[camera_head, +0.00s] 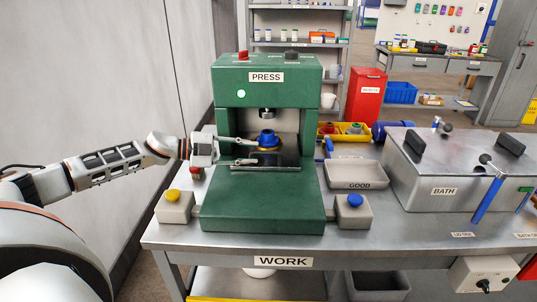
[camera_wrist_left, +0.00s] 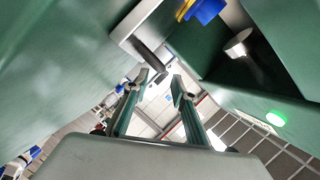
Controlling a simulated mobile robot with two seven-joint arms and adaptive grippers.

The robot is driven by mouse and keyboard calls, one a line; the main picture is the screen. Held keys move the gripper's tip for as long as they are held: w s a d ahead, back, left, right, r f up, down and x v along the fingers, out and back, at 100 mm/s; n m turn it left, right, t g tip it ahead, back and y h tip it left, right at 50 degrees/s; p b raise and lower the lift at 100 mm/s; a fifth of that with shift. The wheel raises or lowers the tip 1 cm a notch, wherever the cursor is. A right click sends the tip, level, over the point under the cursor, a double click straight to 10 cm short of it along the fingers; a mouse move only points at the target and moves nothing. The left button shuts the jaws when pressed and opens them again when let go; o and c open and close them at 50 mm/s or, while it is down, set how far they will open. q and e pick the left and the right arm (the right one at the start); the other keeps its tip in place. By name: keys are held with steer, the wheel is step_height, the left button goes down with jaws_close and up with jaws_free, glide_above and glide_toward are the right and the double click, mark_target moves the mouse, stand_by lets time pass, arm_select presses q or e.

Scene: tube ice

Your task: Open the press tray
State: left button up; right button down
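The green press (camera_head: 265,205) stands on the work table. Its tray (camera_head: 288,151) sits in the opening under the press head, with a blue part (camera_head: 266,138) on it. In the left wrist view the tray's pale edge (camera_wrist_left: 136,22) and a dark handle bar (camera_wrist_left: 150,56) show just beyond my fingertips. My left gripper (camera_head: 248,151) reaches in from the left to the front of the tray; its fingers are apart, with nothing seen between them. In the left wrist view, the gripper (camera_wrist_left: 161,80) is also open. I cannot tell whether a finger touches the bar. My right gripper is not in view.
Grey boxes with a yellow button (camera_head: 173,196) and a blue button (camera_head: 355,201) flank the press base. The GOOD tray (camera_head: 356,174), a yellow bin (camera_head: 330,135) and the BATH box (camera_head: 440,180) stand to the right. A wall is close on the left.

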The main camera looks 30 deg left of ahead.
mark_target(261, 153)
arm_select(q)
steer(key=shift+x, duration=3.1)
steer(key=shift+a+f, duration=0.1)
steer(key=shift+c, duration=0.2)
jaws_close()
